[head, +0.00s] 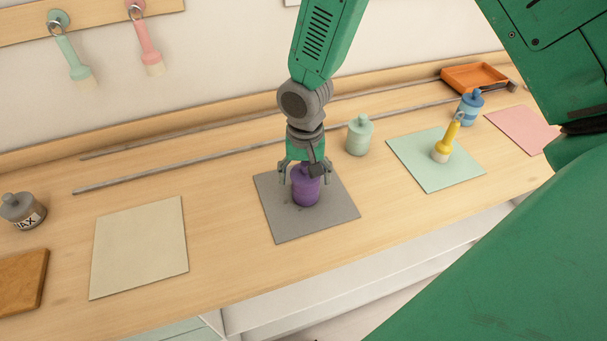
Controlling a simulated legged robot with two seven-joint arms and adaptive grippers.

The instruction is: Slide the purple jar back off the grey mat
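The purple jar (305,190) stands upright on the grey mat (290,226), around the mat's middle and a little toward its back. My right gripper (305,174) is right over the jar, pointing down. Its fingers are spread on the left and right of the jar's top, with small gaps showing, so it looks open. The gripper hides the jar's lid and part of the mat's back edge. My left gripper is not in view.
A pale green jar (359,136) stands just right of the gripper. A yellow brush (448,138) stands on a mint mat (428,180). A thin rail (190,165) runs behind the grey mat. A bare cream mat (140,247) lies left.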

